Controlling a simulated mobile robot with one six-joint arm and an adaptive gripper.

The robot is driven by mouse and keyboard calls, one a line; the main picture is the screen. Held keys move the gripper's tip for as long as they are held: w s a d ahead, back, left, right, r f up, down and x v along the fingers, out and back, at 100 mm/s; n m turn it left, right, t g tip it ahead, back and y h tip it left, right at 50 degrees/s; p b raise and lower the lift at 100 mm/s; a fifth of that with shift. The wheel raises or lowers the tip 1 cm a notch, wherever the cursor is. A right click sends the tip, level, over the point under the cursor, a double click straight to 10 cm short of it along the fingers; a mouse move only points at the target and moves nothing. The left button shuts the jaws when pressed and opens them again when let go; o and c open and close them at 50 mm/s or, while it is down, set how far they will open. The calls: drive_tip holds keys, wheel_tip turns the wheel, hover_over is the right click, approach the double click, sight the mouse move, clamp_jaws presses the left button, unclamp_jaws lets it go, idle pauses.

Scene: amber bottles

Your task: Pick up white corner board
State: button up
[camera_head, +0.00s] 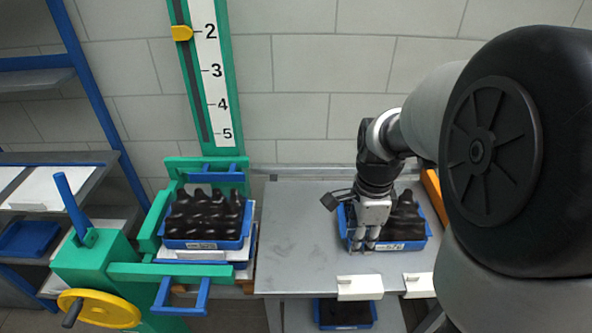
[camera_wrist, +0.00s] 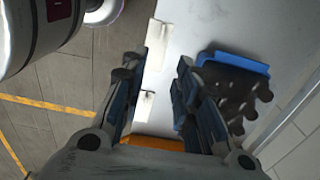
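Two white corner boards lie along the front edge of the grey table: the left one (camera_head: 360,287) and the right one (camera_head: 419,285). In the wrist view, one white board (camera_wrist: 155,45) lies beyond the fingertips and another (camera_wrist: 143,106) shows between the fingers. My gripper (camera_head: 363,246) points down, in front of the right blue crate in the head view and behind the left board. In the wrist view my gripper (camera_wrist: 156,68) is open, with nothing held between its fingers. Its exact height above the table is unclear.
A blue crate (camera_head: 402,246) of dark bottles stands right behind my gripper; it also shows in the wrist view (camera_wrist: 232,62). Another bottle crate (camera_head: 205,244) sits in a green frame at left. The grey table top (camera_head: 297,235) is clear at left.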

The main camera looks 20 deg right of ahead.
drive_tip(key=b, duration=0.4)
hover_over(351, 279)
drive_tip(key=f, duration=1.1)
drive_tip(key=shift+s+f, duration=0.1)
drive_tip(key=shift+s, duration=0.1)
drive_tip(key=shift+w+d+f+b, duration=0.15)
drive_tip(key=shift+f+b, duration=0.65)
drive_tip(key=shift+f, duration=0.75)
drive_tip(key=shift+w+a+f+b, duration=0.1)
drive_tip(key=shift+f+b, duration=0.65)
drive_tip(key=shift+f, duration=0.8)
drive_tip(key=shift+r, duration=0.1)
drive_tip(key=shift+c, duration=0.5)
clamp_jaws()
